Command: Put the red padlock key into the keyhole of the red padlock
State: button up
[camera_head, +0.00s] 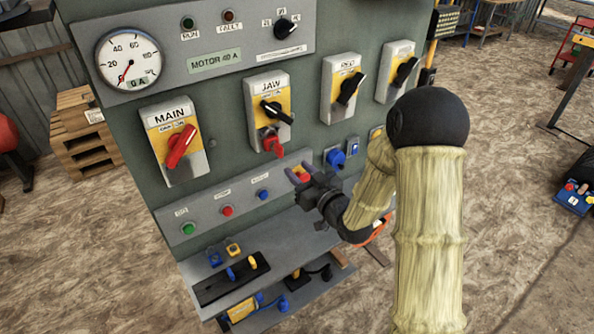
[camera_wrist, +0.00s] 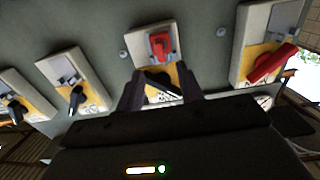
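The red padlock (camera_head: 267,137) hangs at the bottom of the JAW switch plate (camera_head: 277,87), below its black handle. It also shows in the wrist view (camera_wrist: 160,45), upper middle. A small red piece (camera_head: 279,152) sticks out at the padlock's lower front; it looks like the red key in the keyhole, but I cannot make out how deep it sits. My gripper (camera_head: 299,172) is in front of the panel, below and right of the padlock, pointing at the panel. In the wrist view its two fingers (camera_wrist: 160,75) are apart with nothing visible held between them.
The MAIN switch (camera_head: 179,145) with a red handle is to the left; the RED switch (camera_head: 346,90) is to the right. A button strip (camera_head: 232,205) lies below. A shelf holds blue and yellow locks and a black holder (camera_head: 220,284). A red-and-yellow part shows behind my fingers.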

jog(key=shift+v, duration=0.8)
jog(key=s+d+f+m+g+h, duration=0.2)
jog(key=d+f+g+h, duration=0.1)
jog(key=d+h, duration=0.3)
jog(key=s+d+m+g+h, duration=0.2)
jog(key=s+d+g, duration=0.2)
jog(key=s, duration=0.5)
jog(key=s+d+m+g+h, duration=0.2)
jog(key=s+g, duration=0.3)
jog(key=s, duration=0.5)
jog(key=shift+s+d+f+m, duration=0.3)
jog(key=shift+d+m, duration=0.1)
jog(key=shift+d, duration=0.5)
